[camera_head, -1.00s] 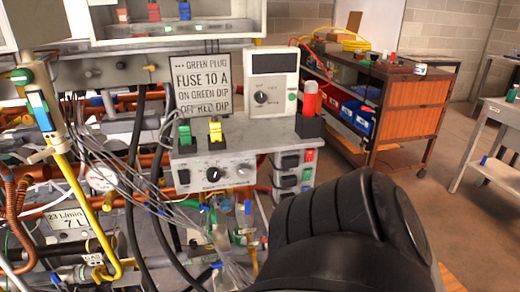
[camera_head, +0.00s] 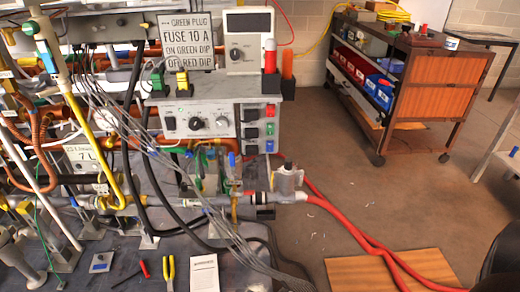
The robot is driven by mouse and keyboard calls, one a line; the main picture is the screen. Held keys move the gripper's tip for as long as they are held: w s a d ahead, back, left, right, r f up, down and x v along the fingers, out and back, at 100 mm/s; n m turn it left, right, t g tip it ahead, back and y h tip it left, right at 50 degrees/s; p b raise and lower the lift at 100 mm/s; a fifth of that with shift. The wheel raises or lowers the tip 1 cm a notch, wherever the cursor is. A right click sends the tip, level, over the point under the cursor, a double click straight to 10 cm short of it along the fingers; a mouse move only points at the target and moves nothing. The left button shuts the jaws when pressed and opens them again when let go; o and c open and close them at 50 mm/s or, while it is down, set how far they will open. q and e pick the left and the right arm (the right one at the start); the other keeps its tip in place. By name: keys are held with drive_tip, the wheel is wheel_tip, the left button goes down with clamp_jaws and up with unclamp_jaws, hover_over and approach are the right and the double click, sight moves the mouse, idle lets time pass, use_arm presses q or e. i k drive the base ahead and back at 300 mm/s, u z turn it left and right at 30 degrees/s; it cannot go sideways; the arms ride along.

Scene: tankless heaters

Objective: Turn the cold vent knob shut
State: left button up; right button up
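I cannot tell for sure which part is the cold vent knob. Small blue parts show on the pipework: an upright blue one (camera_head: 232,160) above the grey pipe below the control box, and a blue handle (camera_head: 42,50) on the valve at the upper left. The grey pipe (camera_head: 160,204) runs low across the rig to a metal fitting (camera_head: 287,180) with red hose. Neither gripper shows. A dark rounded shape at the lower right edge seems to be part of my arm.
A grey control box (camera_head: 205,122) with dials stands over the pipes. Black cables hang in front. Pliers (camera_head: 168,270), a red-handled tool (camera_head: 144,267) and a white booklet (camera_head: 205,273) lie below. A brown cart (camera_head: 440,90) stands at the back right; open floor lies before it.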

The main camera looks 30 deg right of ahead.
sight(190, 154)
drive_tip(key=z, duration=1.05)
drive_tip(key=i, duration=1)
drive_tip(key=z, duration=0.05)
